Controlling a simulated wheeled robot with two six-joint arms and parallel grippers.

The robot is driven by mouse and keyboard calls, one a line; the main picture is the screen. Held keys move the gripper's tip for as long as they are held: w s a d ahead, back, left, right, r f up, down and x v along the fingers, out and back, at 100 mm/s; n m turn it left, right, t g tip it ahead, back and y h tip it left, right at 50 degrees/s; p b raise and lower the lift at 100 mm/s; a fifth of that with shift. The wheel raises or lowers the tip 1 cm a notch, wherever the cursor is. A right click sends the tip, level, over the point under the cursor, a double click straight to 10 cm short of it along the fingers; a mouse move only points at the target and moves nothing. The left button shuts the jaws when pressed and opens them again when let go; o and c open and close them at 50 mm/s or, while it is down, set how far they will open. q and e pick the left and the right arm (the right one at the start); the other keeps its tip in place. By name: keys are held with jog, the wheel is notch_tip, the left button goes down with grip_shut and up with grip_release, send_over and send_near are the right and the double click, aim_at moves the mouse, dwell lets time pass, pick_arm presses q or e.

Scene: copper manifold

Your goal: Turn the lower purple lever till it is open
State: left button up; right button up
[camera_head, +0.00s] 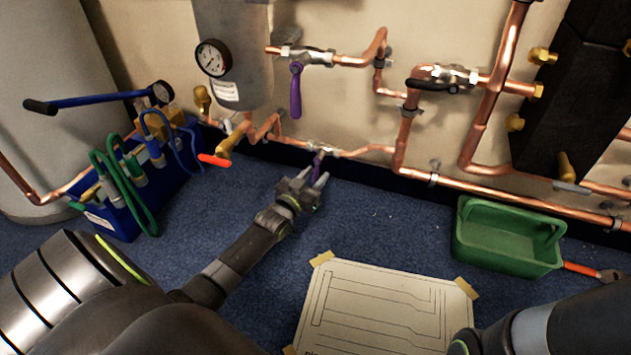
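The lower purple lever (317,163) sits on a valve (322,149) in the low horizontal copper pipe near the floor. It points down toward the camera, and its lower end is partly hidden by my gripper. My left gripper (314,181) is at this lever, with its fingers apart and on either side of the lever's lower end. I cannot tell whether they touch it. The upper purple lever (296,90) hangs straight down from a valve on the pipe above. My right arm comes in at the lower right, and its gripper is out of view.
A blue tool tote (120,222) with green hoses stands at left. A red-handled valve (215,160) sticks out left of the lever. A green crate (505,240) is on the floor at right. A taped paper diagram (385,305) lies in front. Blue floor between is clear.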

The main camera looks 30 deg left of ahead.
pick_arm(q)
jog(key=shift+w, duration=0.4)
jog(key=shift+c, duration=0.2)
grip_shut()
